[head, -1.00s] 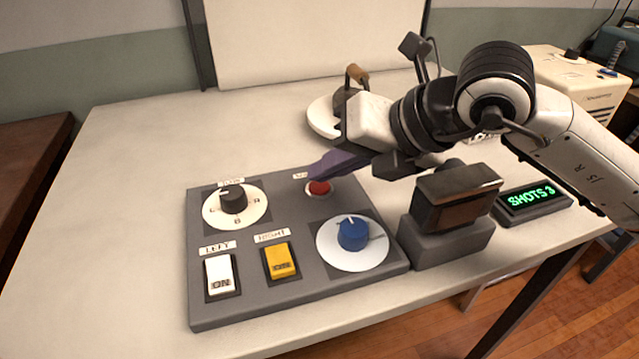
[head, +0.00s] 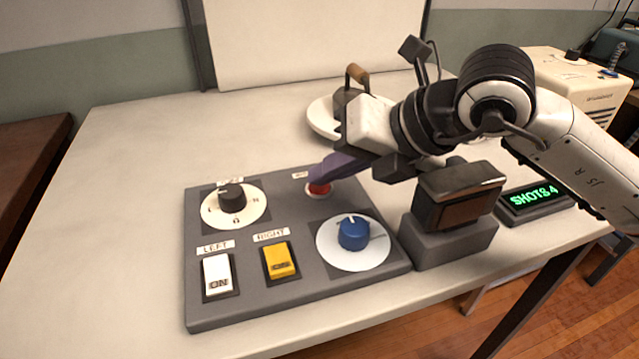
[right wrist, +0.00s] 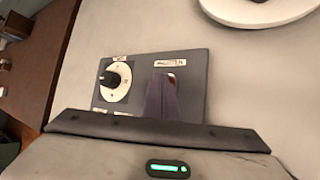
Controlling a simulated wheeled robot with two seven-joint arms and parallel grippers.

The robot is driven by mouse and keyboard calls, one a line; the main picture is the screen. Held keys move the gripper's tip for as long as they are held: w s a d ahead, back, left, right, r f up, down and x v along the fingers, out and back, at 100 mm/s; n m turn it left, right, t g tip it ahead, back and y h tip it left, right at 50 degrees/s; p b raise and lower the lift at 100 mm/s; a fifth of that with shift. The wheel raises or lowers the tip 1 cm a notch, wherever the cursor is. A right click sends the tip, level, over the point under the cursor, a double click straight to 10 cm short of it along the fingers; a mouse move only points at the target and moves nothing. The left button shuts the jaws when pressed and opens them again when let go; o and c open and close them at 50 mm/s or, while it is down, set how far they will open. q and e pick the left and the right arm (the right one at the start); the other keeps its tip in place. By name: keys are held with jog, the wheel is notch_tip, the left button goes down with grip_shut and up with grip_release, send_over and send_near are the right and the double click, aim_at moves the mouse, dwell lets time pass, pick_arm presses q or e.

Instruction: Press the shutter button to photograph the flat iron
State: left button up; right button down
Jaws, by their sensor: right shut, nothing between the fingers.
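The red shutter button (head: 319,188) sits at the back right of the grey control panel (head: 290,300). My right gripper (head: 318,176) is shut and empty, with its purple fingertips at the button; I cannot tell whether they touch it. In the right wrist view the fingers (right wrist: 162,98) cover most of the button, and a red sliver (right wrist: 171,78) shows beside them. The flat iron (head: 357,82), with a wooden handle, stands on a round white plate (head: 320,121) behind my right arm, partly hidden. The counter display (head: 534,197) reads SHOTS 4. My left gripper is out of view.
The panel also has a black dial (head: 232,197), a blue knob (head: 353,232), a white LEFT switch (head: 217,274) and a yellow RIGHT switch (head: 280,261). A camera-like box (head: 455,235) stands right of the panel. The table's left side (head: 110,200) is clear.

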aim_at(327, 190)
jog(key=shift+r+p, duration=0.35)
jog(key=shift+r, duration=0.45)
jog(key=shift+r+p, duration=1.35)
jog(key=shift+r, duration=1.15)
